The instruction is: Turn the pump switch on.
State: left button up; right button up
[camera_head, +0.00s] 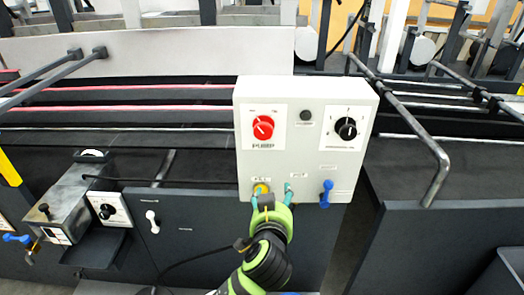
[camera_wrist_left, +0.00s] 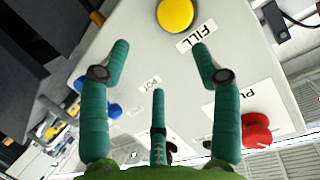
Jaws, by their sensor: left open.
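The pump switch is a round red knob (camera_head: 263,128) above a PUMP label, at the upper left of the white control box's front. A pale mark on it looks slanted; its exact setting is too small to tell. It also shows in the left wrist view (camera_wrist_left: 257,130) at the lower right, beside my right-hand finger. My left gripper (camera_head: 272,190) is at the box's lower edge, below the red knob and apart from it. In the left wrist view my left gripper (camera_wrist_left: 160,62) has its teal fingers spread with nothing between them. My right gripper is out of view.
The white control box (camera_head: 305,168) also carries a black knob (camera_head: 347,130), a yellow FILL button (camera_head: 261,188) close to my fingers, and a blue lever (camera_head: 326,193). Rails (camera_head: 440,165) stand to the right. A metal unit (camera_head: 75,200) stands at the left.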

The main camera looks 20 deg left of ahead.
aim_at(263, 131)
pick_arm(q)
jog(key=s+a+r+n+t+y, duration=0.1)
jog(key=s+r+n+t+y, duration=0.25)
jog(key=r, duration=1.35)
jog(key=shift+n+h, duration=0.25)
jog(key=shift+h, duration=0.5)
jog(key=p+x, duration=0.1)
jog(key=x, duration=0.1)
jog(key=a+p+x, duration=0.1)
jog(key=x, duration=0.1)
jog(key=shift+w+f+p, duration=0.1)
jog(key=shift+p, duration=0.3)
jog(key=shift+w+a+f, duration=0.15)
jog(key=shift+w, duration=0.4)
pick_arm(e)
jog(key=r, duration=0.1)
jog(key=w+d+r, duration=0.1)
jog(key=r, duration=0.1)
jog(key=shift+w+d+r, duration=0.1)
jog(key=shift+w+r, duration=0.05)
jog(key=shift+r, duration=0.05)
pick_arm(q)
jog(key=c, duration=1.1)
